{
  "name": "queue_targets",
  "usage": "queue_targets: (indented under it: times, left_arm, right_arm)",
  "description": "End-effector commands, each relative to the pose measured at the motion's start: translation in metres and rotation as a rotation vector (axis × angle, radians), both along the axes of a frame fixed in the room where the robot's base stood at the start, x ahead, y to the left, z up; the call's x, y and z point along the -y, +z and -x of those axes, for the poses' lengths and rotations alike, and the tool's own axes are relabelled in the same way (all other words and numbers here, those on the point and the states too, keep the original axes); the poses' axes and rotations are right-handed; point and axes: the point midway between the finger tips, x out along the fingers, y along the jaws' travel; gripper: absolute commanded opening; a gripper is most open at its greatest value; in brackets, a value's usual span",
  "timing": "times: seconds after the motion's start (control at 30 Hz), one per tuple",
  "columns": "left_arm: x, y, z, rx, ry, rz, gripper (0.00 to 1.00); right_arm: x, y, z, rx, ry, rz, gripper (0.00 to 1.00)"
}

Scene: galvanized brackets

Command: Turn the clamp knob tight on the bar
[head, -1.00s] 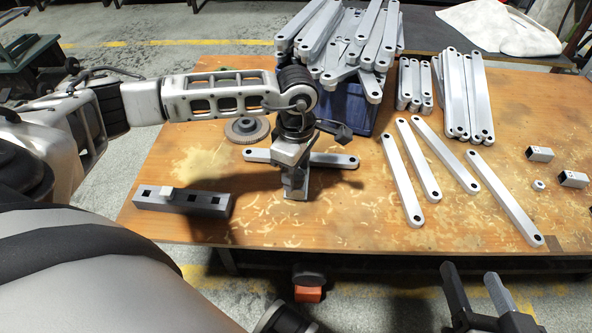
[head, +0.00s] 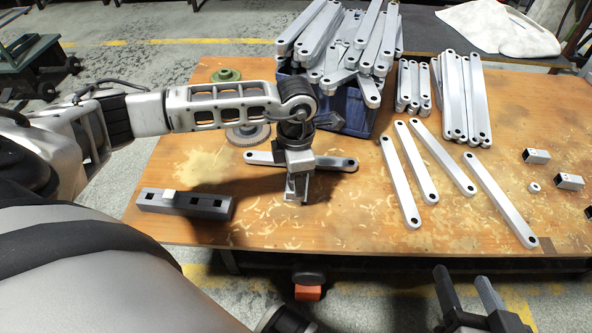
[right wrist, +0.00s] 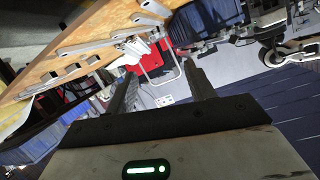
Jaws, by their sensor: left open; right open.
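A light metal bar (head: 338,163) with a hole at its end lies across the table under my left gripper (head: 296,199). My left gripper is open and points down at the bar's near side; its wrist and fingers hide the bar's middle. I cannot tell whether it touches the bar. No clamp knob can be made out for certain; a grey round disc (head: 248,135) lies just behind the bar, partly hidden by my arm. My right gripper (head: 461,274) is open and empty in front of the table; its fingers also show in the right wrist view (right wrist: 160,85).
A dark block with square holes (head: 185,204) lies at the left with a small light piece (head: 169,195) on it. A blue crate (head: 342,108) heaped with brackets stands behind. Several loose brackets (head: 404,185) lie to the right. A green disc (head: 226,75) lies behind my left arm.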

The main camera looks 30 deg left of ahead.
Motion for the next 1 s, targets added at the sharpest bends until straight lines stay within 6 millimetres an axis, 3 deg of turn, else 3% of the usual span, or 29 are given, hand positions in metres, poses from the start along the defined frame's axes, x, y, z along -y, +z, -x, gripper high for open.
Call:
queue_targets:
  times: [0.03,0.6,1.0]
  left_arm:
    - [0.0,-0.002,0.0,-0.001,0.062,0.001,0.51]
    - [0.0,0.001,0.0,-0.003,0.806,0.004,0.51]
    - [0.0,0.0,0.0,-0.001,0.871,0.003,0.51]
  right_arm:
    - [0.004,-0.035,0.008,-0.07,0.011,0.07,0.54]
    - [0.003,0.004,0.007,-0.065,0.011,0.062,0.54]
    - [0.002,0.009,0.006,-0.059,0.009,0.051,0.54]
